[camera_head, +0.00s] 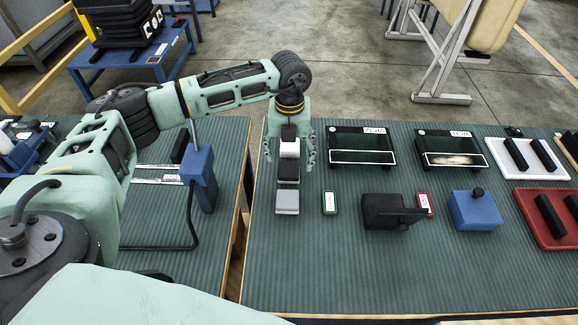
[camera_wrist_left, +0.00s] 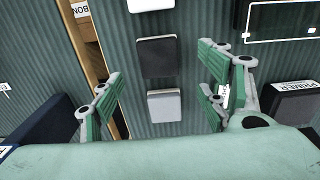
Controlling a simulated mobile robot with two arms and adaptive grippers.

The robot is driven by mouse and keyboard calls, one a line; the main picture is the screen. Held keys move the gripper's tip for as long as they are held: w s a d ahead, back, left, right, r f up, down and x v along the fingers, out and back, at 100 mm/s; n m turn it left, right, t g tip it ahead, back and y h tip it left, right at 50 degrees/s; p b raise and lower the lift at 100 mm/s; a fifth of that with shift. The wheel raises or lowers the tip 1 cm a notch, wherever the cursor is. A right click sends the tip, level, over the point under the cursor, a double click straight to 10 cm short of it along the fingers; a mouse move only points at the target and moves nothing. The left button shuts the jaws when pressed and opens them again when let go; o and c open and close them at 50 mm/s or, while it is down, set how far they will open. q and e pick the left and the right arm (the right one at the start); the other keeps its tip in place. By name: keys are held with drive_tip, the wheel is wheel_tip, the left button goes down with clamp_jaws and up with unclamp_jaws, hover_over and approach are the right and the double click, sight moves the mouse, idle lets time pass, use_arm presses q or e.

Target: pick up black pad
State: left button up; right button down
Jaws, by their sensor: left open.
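The black pad (camera_head: 289,171) lies on the green ribbed mat in a column between a white pad (camera_head: 289,148) and a grey pad (camera_head: 287,201). In the left wrist view the black pad (camera_wrist_left: 156,57) is square and dark, with the white pad (camera_wrist_left: 150,4) above it and the grey pad (camera_wrist_left: 164,105) below it. My left gripper (camera_head: 290,158) hangs over this column with its fingers spread to either side. In the left wrist view the open fingers (camera_wrist_left: 158,80) are empty. Its height above the pads is hard to tell. My right gripper is not in view.
Right of the pads are a green-edged tag (camera_head: 329,202), a black block (camera_head: 383,211), a blue block (camera_head: 475,210) and two dark trays (camera_head: 361,149) (camera_head: 450,150). A blue clamp-like device (camera_head: 198,178) stands left. A wooden edge (camera_head: 238,225) separates the mats. The front mat is clear.

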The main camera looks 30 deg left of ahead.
sight(289, 169)
use_arm(q)
drive_tip(key=shift+s+f, duration=0.1)
drive_tip(key=shift+f, duration=0.3)
wheel_tip(289, 169, down, 4)
drive_tip(key=shift+a+r+p, duration=0.1)
drive_tip(key=shift+p, duration=0.75)
drive_tip(key=shift+w+f, duration=0.25)
drive_tip(key=shift+f, duration=0.2)
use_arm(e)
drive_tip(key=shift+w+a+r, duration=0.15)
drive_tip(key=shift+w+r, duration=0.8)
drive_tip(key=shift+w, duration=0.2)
use_arm(q)
drive_tip(key=c, duration=1.2)
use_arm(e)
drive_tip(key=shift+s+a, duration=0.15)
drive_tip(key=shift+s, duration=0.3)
use_arm(q)
drive_tip(key=shift+r, duration=0.15)
drive_tip(key=shift+c, duration=0.2)
